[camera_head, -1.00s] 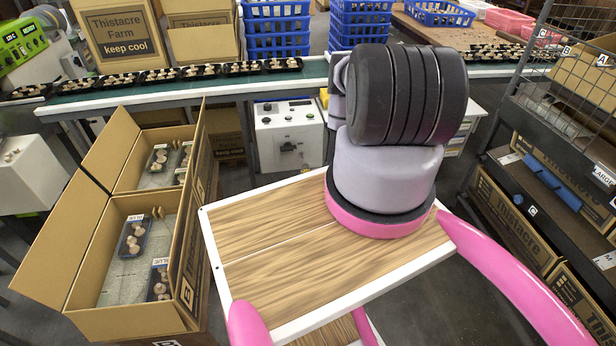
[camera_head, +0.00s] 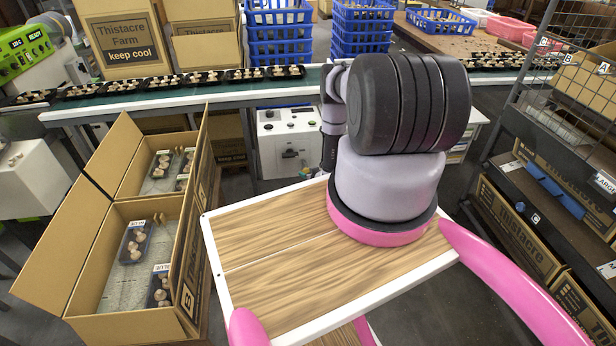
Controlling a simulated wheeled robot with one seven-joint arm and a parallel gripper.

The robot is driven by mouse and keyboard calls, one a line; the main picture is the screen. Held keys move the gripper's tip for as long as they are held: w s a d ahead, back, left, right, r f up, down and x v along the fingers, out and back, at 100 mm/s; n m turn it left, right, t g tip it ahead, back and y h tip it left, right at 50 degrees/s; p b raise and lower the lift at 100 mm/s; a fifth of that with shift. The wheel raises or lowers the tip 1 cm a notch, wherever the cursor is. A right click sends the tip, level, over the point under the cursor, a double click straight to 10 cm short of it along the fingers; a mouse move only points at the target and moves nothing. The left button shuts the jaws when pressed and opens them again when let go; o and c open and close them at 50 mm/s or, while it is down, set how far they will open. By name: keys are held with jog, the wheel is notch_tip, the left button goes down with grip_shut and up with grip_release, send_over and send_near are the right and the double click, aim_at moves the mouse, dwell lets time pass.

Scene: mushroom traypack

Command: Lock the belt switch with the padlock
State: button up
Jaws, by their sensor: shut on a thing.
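The pale control box (camera_head: 285,128) under the conveyor bears the black belt switch (camera_head: 291,154) low on its front, with small buttons and a dark display above it. The switch is too small to read its position. A dark link of my arm (camera_head: 331,148) hangs down just right of the box. My gripper's fingers cannot be made out, as the arm and the wooden top of my base cover the area below. The padlock is not visible in this view, nor is anything held.
The conveyor (camera_head: 150,101) carries several mushroom trays across the back. An open carton (camera_head: 190,230) with packed trays stands at left. A shelf rack (camera_head: 530,185) stands at right. Blue crates (camera_head: 278,35) stand behind the belt. Some floor is free between carton and box.

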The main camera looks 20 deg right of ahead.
jog(key=shift+w+d, duration=0.25)
jog(key=shift+w, duration=0.5)
jog(key=shift+w+d+f, duration=0.15)
jog(key=shift+w+f, duration=0.2)
jog(key=shift+w, duration=0.15)
jog(key=o, duration=1.1)
